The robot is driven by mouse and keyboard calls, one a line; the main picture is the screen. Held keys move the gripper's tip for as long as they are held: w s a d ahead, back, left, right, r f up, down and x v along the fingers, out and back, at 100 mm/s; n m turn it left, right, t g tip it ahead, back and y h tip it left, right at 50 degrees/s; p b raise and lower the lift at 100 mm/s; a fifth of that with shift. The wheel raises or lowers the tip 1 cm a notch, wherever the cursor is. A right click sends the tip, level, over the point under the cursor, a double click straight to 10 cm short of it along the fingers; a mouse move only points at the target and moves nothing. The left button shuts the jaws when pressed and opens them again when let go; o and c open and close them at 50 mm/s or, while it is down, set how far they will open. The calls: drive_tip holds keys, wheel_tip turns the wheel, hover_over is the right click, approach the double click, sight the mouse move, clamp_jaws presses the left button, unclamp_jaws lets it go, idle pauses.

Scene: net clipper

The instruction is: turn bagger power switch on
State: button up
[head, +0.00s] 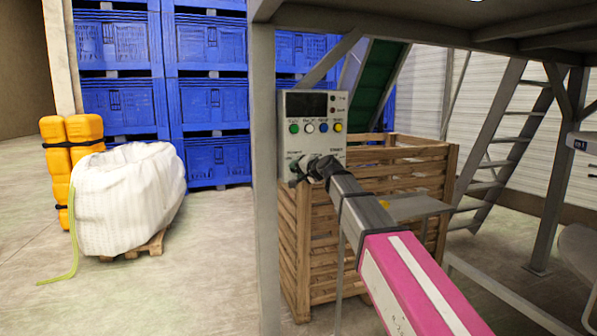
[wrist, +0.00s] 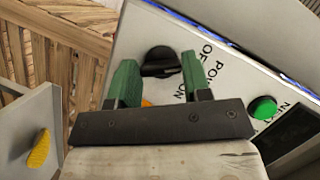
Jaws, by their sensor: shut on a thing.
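The bagger control panel (head: 316,104) is a grey box with a dark display and a row of coloured buttons. In the wrist view, the black power switch knob (wrist: 160,58) sits beside lettering that reads POWER, OFF and ON. My gripper (head: 320,167) is at the lower part of the panel. In the wrist view my gripper (wrist: 160,68) has its green fingers on either side of the knob, shut on it. The fingers and the gripper body hide part of the panel, and I cannot tell exactly which way the knob points.
A green button (wrist: 263,107) is right of the fingers. A slatted wooden crate (head: 385,180) stands behind the panel. A grey metal post (head: 265,200) rises just left of it. A white bulk bag (head: 128,200) and blue crates (head: 210,100) are further left, with open floor between.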

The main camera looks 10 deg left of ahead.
drive_tip(key=shift+f+m+t+y, duration=0.1)
drive_tip(key=shift+m+t+y, duration=0.55)
drive_tip(key=shift+m, duration=1.9)
drive_tip(key=shift+f+m+t+y, duration=0.1)
drive_tip(key=shift+m+t+y, duration=0.55)
drive_tip(key=shift+m, duration=1.85)
drive_tip(key=shift+f+m+t+y, duration=0.1)
drive_tip(key=shift+m+t+y, duration=0.5)
drive_tip(key=shift+m, duration=1.95)
drive_tip(key=shift+t, duration=0.3)
drive_tip(key=o, duration=0.9)
drive_tip(key=shift+s, duration=0.1)
